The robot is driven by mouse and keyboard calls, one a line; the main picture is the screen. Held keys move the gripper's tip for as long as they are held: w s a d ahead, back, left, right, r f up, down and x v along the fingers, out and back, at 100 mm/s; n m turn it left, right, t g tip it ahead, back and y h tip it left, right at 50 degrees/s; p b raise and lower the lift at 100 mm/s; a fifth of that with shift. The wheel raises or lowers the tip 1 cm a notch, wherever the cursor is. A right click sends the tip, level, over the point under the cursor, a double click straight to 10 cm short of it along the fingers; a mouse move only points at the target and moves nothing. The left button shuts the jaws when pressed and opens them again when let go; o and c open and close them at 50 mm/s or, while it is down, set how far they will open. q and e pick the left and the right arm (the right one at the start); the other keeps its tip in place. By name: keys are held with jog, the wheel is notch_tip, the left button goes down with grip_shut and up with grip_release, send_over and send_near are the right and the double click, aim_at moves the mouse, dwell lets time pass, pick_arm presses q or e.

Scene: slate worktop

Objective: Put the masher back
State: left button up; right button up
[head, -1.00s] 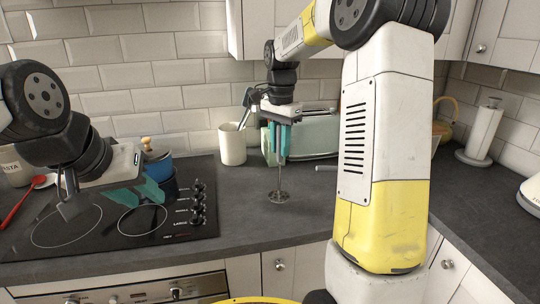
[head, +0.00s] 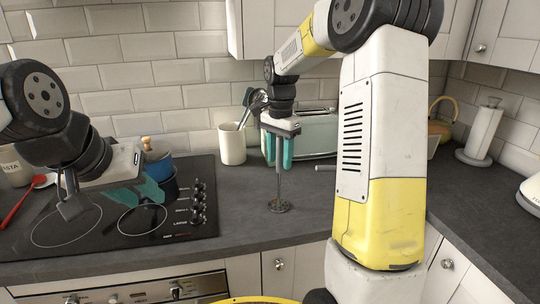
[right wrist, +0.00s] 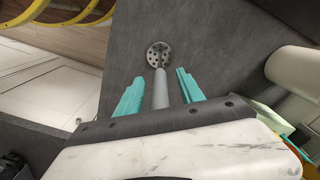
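The masher (head: 279,190) is upright in front of the toaster, its perforated round head (head: 280,206) down at the worktop. In the right wrist view the perforated head (right wrist: 158,54) and grey handle (right wrist: 160,92) also show. My right gripper (head: 279,163) points down around the masher's handle. Its teal fingers stand one on each side, and the right wrist view shows gaps between them and the handle. The handle's top is hidden by the gripper. My left gripper (head: 140,191) is over the hob, its teal fingers partly overlapping; its opening is unclear.
A white crock (head: 232,148) with utensils stands left of the masher. A pale green toaster (head: 315,135) is close behind my right gripper. The black hob (head: 100,225), with a blue pot (head: 158,168), lies left. A paper towel roll (head: 482,135) stands right. Worktop around the masher's head is clear.

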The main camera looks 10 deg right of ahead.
notch_tip(320, 180, up, 12)
jog(key=shift+f, duration=0.1)
jog(key=shift+s+r, duration=0.15)
jog(key=shift+r, duration=0.1)
jog(key=s+a+f+n+t+y, duration=0.1)
jog(key=s+n, duration=0.4)
jog(key=s, duration=0.7)
jog(key=s+a+f+n+t+y, duration=0.1)
jog(key=s+f+n+t, duration=0.2)
jog(key=s, duration=0.9)
jog(key=n+t, duration=0.2)
jog(key=n, duration=0.1)
jog(key=shift+a+f, duration=0.15)
jog(key=shift+f, duration=0.05)
